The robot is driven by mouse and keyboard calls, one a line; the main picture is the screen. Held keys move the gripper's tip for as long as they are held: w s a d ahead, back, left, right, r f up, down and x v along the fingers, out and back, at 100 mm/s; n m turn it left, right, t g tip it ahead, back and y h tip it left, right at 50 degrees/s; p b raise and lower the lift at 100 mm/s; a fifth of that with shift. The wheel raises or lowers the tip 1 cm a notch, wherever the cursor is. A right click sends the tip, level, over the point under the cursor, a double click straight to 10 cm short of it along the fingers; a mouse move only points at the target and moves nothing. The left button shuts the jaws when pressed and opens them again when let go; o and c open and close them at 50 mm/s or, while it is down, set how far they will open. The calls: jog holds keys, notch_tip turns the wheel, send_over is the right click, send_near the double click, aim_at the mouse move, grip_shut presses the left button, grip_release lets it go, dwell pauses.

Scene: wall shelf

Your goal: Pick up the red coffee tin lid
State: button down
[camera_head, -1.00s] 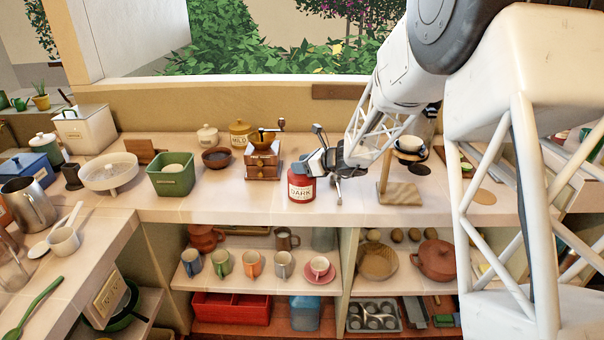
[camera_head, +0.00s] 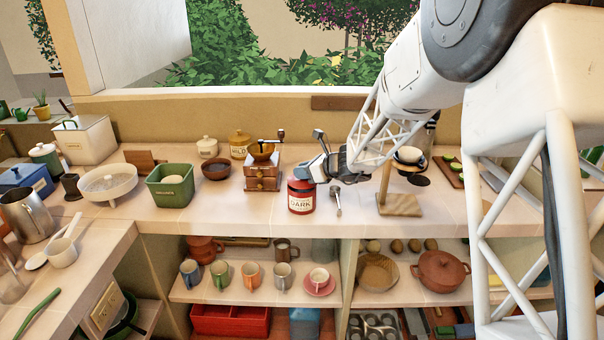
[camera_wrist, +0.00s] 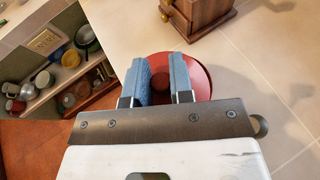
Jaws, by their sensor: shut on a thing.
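The red coffee tin (camera_head: 301,203), with a cream label reading DARK, stands upright on the counter. Its red lid (camera_head: 300,184) is at the top of the tin; I cannot tell whether there is a gap under it. My gripper (camera_head: 308,173) reaches in from the right, its blue fingers at the lid. In the wrist view, the round red lid (camera_wrist: 201,78) lies beneath and around the two blue fingers (camera_wrist: 164,66). My gripper is shut on the lid, with the grasped part mostly hidden between the fingers.
A wooden coffee grinder (camera_head: 262,174) stands close left of the tin. A metal scoop (camera_head: 337,199) lies just to the right, and a wooden stand (camera_head: 400,205) is farther right. A green bin (camera_head: 170,187) is on the left. Bare counter lies in front of the tin.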

jog(key=s+d+r, duration=0.1)
jog(key=s+d, duration=0.2)
jog(key=s, duration=1.1)
jog(key=shift+d+r, duration=0.15)
jog(key=shift+r, duration=0.25)
jog(key=shift+w, duration=0.15)
